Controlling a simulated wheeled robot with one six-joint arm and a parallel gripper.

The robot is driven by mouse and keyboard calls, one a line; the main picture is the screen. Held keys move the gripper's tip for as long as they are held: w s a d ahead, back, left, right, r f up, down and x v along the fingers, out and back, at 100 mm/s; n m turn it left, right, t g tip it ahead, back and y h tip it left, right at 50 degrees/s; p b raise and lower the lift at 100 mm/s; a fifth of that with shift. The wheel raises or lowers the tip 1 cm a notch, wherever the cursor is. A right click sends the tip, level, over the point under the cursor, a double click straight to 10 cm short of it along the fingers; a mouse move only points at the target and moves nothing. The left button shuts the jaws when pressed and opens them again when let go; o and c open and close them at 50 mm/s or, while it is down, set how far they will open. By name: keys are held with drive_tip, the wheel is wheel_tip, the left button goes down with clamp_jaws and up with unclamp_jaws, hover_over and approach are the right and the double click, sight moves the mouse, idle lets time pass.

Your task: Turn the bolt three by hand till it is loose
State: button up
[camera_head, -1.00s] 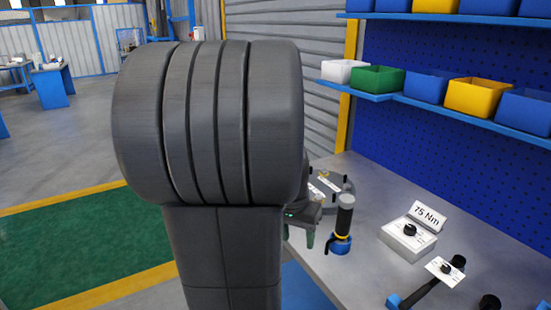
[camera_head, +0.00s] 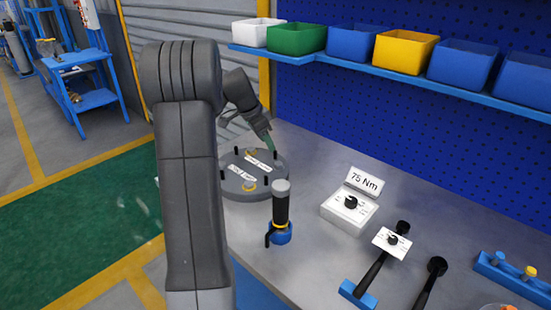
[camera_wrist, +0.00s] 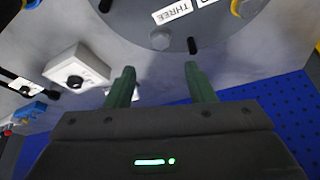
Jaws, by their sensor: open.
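The round grey flanged shell (camera_head: 232,190) lies on the bench in the head view, with black upright pins and white labels on top. In the wrist view part of the shell (camera_wrist: 125,22) shows at the top, with a label reading THREE. Beside that label is a grey hex bolt head, bolt three (camera_wrist: 160,40), near a black pin (camera_wrist: 193,45). My gripper (camera_wrist: 162,82) is open and empty, its green fingers apart, with the bolt ahead of the gap between them. In the head view my gripper (camera_head: 270,143) is at the shell's far right side.
A black-handled tool in a blue holder (camera_head: 281,235) stands just in front of the shell. A box with a 75 Nm sign (camera_head: 349,212) and a dial-labelled wrench (camera_head: 370,277) lie to the right. A shelf of bins (camera_head: 400,75) runs above the bench.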

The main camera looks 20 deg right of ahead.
sight(278, 163)
drive_tip(key=x, duration=0.9)
drive_tip(key=shift+f+p, duration=0.35)
drive_tip(key=shift+p, duration=0.05)
drive_tip(key=shift+c, duration=0.4)
drive_tip(key=c, duration=0.9)
